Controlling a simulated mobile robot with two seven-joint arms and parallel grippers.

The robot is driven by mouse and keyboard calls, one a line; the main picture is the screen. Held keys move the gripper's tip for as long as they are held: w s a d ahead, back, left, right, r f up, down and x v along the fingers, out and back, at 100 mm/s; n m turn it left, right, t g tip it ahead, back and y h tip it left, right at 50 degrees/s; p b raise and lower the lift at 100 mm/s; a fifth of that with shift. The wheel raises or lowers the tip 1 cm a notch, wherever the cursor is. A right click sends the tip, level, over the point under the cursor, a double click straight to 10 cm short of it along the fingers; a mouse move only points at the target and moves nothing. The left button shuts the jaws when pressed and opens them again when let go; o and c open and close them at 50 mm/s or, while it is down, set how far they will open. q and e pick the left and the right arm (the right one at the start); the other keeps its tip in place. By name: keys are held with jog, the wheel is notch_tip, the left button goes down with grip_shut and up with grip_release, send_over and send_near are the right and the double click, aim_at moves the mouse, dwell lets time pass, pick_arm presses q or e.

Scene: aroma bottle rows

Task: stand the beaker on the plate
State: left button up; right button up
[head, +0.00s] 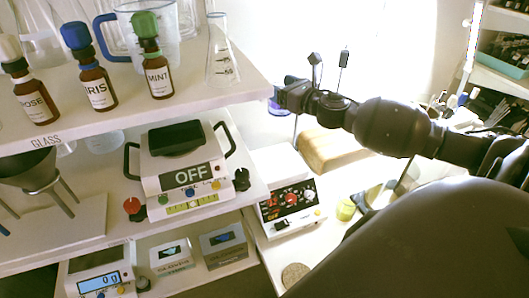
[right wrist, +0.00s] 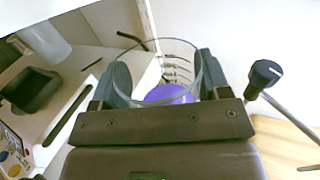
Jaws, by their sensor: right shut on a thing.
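My right gripper (head: 282,98) reaches in from the right and is near the right end of the shelves. In the right wrist view its two fingers (right wrist: 162,78) are shut on a clear glass beaker (right wrist: 170,48) with dark graduation marks and purple contents (right wrist: 168,93). In the head view only a bit of purple (head: 276,107) shows below the gripper. The plate is a black square top (head: 176,138) on a white device reading OFF, on the middle shelf. It is bare, left of and lower in the picture than the gripper. My left gripper is not in view.
The top shelf above holds brown dropper bottles (head: 97,88), a measuring jug (head: 150,35) and a conical flask (head: 221,58). A funnel stand (head: 35,170) is left of the plate. Another white device with knobs (head: 287,198) stands on the right. A black knob on a rod (right wrist: 265,74) is beside the right finger.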

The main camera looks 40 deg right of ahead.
jog(key=shift+w, duration=0.25)
jog(key=shift+f, duration=0.1)
notch_tip(320, 180, down, 6)
jog(key=shift+s+r+b, duration=0.1)
jog(key=shift+r+b, duration=0.05)
jog(key=shift+b, duration=0.25)
jog(key=shift+f+b, duration=1.25)
jog(key=shift+f, duration=5.75)
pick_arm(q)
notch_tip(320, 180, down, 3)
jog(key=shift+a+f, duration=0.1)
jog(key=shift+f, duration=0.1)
pick_arm(e)
jog(key=shift+r, duration=0.1)
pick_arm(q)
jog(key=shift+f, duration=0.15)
